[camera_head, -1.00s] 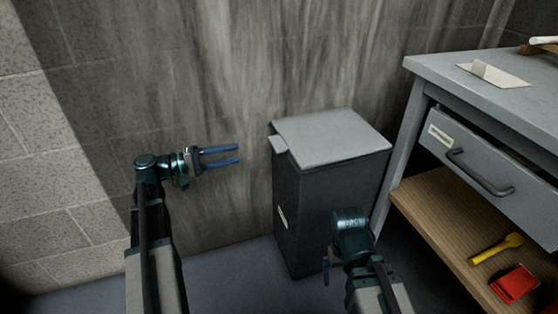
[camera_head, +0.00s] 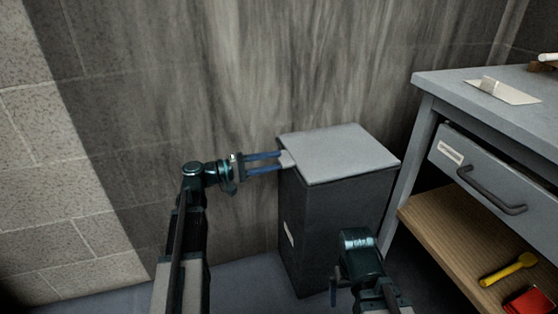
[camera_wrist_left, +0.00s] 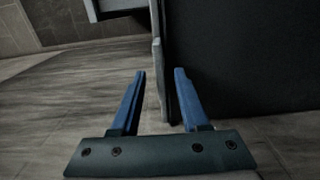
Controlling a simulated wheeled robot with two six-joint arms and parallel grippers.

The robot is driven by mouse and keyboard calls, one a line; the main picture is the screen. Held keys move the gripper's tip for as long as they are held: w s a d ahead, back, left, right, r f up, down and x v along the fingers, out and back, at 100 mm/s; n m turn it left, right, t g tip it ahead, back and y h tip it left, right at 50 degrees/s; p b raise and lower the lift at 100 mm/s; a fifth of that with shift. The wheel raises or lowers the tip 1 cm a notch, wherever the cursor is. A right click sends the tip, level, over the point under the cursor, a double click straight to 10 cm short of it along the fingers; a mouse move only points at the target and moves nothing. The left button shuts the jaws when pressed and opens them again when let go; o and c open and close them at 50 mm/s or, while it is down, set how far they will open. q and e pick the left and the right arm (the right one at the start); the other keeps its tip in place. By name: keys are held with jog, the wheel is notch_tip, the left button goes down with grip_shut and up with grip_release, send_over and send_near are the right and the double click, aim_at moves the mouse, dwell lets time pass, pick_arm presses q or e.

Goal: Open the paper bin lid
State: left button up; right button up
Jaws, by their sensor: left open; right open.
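The paper bin (camera_head: 330,225) is a dark box with a grey lid (camera_head: 340,152), which lies flat and closed. A small tab (camera_head: 288,159) sticks out from the lid's left edge. My left gripper (camera_head: 281,162) is open, level with the lid, its blue fingertips at the tab. In the left wrist view the open fingers (camera_wrist_left: 160,73) point at the pale lid edge (camera_wrist_left: 157,62), which lies between their lines; contact cannot be told. The dark bin wall (camera_wrist_left: 245,60) fills the right side there. My right gripper (camera_head: 334,287) is open, pointing down in front of the bin.
A grey workbench (camera_head: 480,90) with a drawer (camera_head: 480,175) and a wooden shelf (camera_head: 445,235) stands right of the bin. A yellow tool (camera_head: 508,269) and a red item (camera_head: 530,300) lie on the shelf. A wall stands behind; floor left of the bin is clear.

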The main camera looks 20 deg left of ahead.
pick_arm(q)
jog(key=shift+x, duration=1.25)
grip_shut()
dwell(0.6)
